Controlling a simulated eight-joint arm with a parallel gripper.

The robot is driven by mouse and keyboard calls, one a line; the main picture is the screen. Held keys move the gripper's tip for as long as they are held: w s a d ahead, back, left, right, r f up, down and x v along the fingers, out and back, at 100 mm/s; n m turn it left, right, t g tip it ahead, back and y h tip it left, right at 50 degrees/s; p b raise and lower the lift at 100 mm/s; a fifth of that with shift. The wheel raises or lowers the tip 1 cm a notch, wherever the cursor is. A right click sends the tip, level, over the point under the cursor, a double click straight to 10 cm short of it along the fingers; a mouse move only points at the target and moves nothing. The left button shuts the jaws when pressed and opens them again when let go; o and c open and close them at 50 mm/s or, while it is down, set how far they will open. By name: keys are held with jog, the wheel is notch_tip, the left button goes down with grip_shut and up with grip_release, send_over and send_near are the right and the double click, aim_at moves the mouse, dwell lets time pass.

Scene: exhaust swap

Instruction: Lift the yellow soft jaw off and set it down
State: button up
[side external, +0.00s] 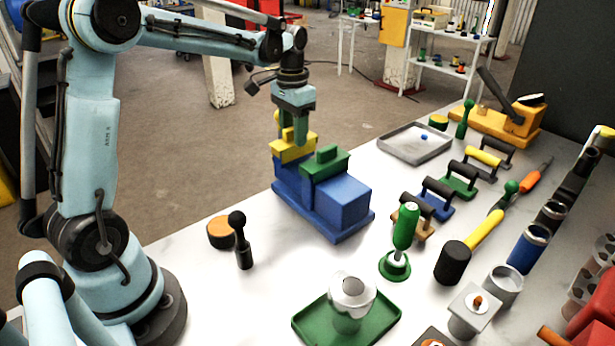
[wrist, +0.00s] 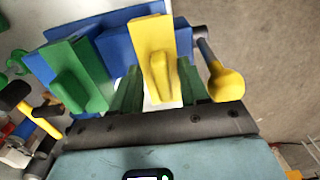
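The yellow soft jaw (side external: 291,153) sits on the left end of the blue vise (side external: 352,203). It also shows in the wrist view (wrist: 152,50), upright with a raised rib on one face. A green soft jaw (side external: 325,166) faces it on the vise's other block, at left in the wrist view (wrist: 90,58). My gripper (side external: 295,138) points down at the yellow jaw. In the wrist view its green fingers (wrist: 160,92) are spread, with a gap between them and the yellow rib close to the right finger. Contact with the jaw cannot be told.
A yellow-knobbed handle (wrist: 226,84) sticks out beside the vise. An orange-topped puck (side external: 221,231) and black-knobbed peg (side external: 241,243) stand left of the vise. A grey tray (side external: 400,152) lies behind it. Several handled blocks and tools crowd the right. Some bare tabletop lies in front.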

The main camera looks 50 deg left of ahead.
jog(key=shift+r, duration=0.15)
notch_tip(320, 180, up, 18)
dwell(0.8)
jog(key=shift+f, duration=0.25)
jog(key=s+d+f, duration=0.4)
jog(key=s+f, duration=0.2)
jog(key=f, duration=0.3)
jog(key=s+d+f, duration=0.4)
jog(key=s+f, duration=0.2)
jog(key=f, duration=0.4)
jog(key=shift+f, duration=0.1)
jog(key=shift+f, duration=2.65)
